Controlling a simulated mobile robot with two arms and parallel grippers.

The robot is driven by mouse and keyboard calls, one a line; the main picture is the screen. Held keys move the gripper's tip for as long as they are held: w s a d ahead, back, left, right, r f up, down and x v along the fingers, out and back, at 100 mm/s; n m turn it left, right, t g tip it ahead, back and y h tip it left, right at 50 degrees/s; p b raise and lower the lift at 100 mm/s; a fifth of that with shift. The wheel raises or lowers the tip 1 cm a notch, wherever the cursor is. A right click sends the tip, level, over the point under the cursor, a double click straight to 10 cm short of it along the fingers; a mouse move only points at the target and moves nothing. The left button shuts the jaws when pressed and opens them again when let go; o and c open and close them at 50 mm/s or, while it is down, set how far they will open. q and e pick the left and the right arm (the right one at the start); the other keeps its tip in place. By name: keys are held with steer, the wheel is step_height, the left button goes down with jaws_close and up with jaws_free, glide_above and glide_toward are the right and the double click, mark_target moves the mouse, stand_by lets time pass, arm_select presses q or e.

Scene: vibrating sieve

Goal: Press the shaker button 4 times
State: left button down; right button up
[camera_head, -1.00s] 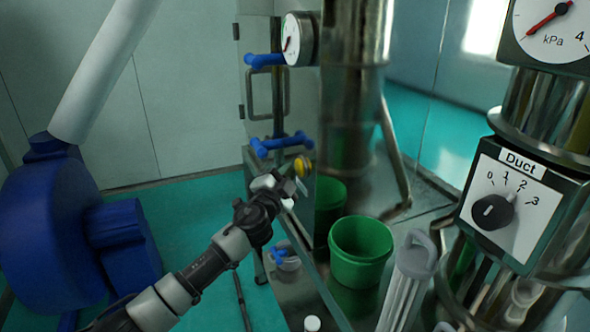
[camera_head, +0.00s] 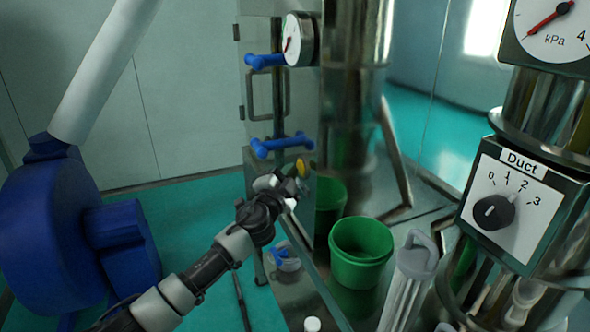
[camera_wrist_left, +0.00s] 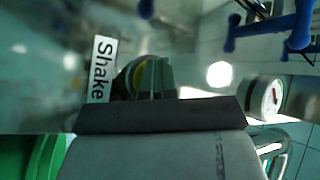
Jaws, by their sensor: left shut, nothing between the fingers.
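The yellow shaker button (camera_head: 302,167) sits on the side of the metal machine frame, just beyond my left gripper. My left gripper (camera_head: 299,184) is shut and empty, with its tips very close to the button's lower edge. In the left wrist view, the shut fingers (camera_wrist_left: 156,78) overlap the yellow button (camera_wrist_left: 138,77) and hide part of it. I cannot tell whether they touch or press it. The white "Shake" label (camera_wrist_left: 101,69) is beside the button. My right gripper is not in view.
Blue clamp handles (camera_head: 282,145) are above the button. Green buckets (camera_head: 361,252) stand to the right. The Duct dial (camera_head: 494,211) and a pressure gauge are at the far right. A large blue blower (camera_head: 75,230) is at the left, with teal floor between it and the machine.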

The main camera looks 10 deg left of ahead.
arm_select(q)
steer(key=shift+s+a, duration=0.65)
steer(key=shift+a, duration=0.15)
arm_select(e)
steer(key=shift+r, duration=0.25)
arm_select(q)
steer(key=s+a, duration=0.2)
steer(key=a+p, duration=0.1)
steer(key=a, duration=0.1)
steer(key=shift+s+a, duration=0.1)
steer(key=shift+s, duration=0.3)
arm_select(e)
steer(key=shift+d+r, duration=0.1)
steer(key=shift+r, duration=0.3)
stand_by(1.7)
